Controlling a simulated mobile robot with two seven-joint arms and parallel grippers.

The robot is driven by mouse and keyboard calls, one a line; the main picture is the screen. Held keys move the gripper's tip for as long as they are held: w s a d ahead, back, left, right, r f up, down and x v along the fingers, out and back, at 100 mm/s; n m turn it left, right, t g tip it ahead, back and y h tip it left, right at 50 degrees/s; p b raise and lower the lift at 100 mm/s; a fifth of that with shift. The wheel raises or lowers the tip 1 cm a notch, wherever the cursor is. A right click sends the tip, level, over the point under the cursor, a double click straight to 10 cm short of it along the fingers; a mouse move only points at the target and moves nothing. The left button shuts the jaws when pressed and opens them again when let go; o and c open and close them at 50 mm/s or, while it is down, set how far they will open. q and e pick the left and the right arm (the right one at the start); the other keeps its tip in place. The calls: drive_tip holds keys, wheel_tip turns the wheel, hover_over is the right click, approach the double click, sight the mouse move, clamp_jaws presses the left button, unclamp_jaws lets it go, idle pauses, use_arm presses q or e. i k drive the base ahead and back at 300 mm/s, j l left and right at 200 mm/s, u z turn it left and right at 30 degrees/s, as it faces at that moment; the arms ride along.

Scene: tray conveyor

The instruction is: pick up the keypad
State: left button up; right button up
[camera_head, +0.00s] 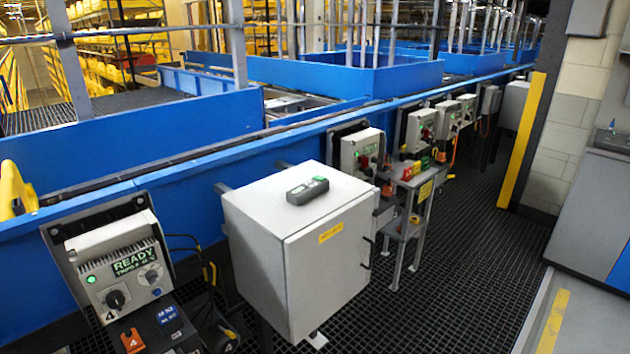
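The keypad (307,190) is a small dark grey handheld unit with a green button and a lighter end. It lies flat on top of a light grey cabinet (262,205), near the middle of the head view. Nothing touches it from above and it is fully visible. Neither of my grippers shows in the head view.
A control box with a READY display (117,265) stands at the lower left. The blue conveyor wall (190,160) runs behind the cabinet. A small stand (412,185) with colored items is to the right. Dark grating floor (465,260) is open at the right.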

sight(301, 194)
drive_tip(key=i+l+u, duration=0.15)
drive_tip(key=u, duration=0.5)
drive_tip(key=i+l+u, duration=0.2)
drive_tip(key=l+u, duration=0.2)
drive_tip(key=l, duration=0.15)
drive_tip(key=i+l+u, duration=0.2)
drive_tip(key=l+u, duration=0.2)
drive_tip(key=l, duration=0.8)
drive_tip(key=i, duration=0.05)
